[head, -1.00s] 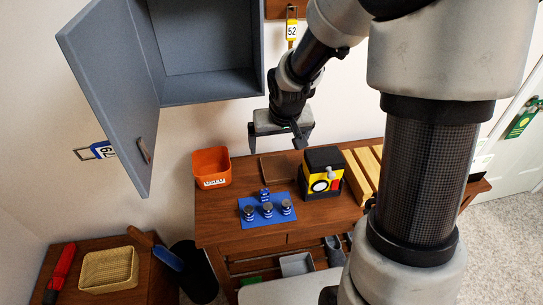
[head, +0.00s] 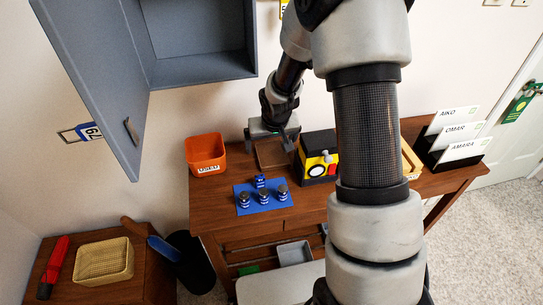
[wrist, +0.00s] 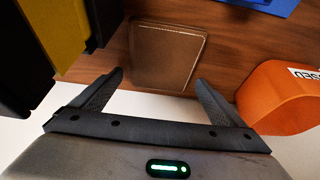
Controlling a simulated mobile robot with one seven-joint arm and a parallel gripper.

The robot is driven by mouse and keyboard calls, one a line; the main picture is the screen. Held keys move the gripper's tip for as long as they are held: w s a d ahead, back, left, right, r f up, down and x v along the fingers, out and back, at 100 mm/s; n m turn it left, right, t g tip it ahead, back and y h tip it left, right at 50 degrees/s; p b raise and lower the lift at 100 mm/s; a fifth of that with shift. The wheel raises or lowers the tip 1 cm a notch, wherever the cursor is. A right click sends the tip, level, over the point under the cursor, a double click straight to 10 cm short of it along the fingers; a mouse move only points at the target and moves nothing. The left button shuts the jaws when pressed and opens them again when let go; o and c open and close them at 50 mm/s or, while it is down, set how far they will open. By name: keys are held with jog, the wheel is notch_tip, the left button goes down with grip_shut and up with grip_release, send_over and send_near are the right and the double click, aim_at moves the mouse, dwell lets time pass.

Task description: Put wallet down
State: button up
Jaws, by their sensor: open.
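A flat brown leather-like piece with a stitched edge, which looks like the wallet (wrist: 166,56), lies on the wooden desk (wrist: 225,50). It also shows in the head view (head: 272,155), between the orange bin and the black-and-yellow box. My gripper (head: 271,143) is above the brown piece. Whether the fingertips touch the desk cannot be told.
An orange bin (head: 206,154) stands left of my gripper and a black-and-yellow box (head: 319,158) close at right. A blue mat (head: 250,206) with several small jars lies in front. A grey cabinet with an open door (head: 90,75) hangs above left.

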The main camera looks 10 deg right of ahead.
jog(key=shift+f, duration=0.1)
dwell(0.4)
jog(key=c, duration=1.3)
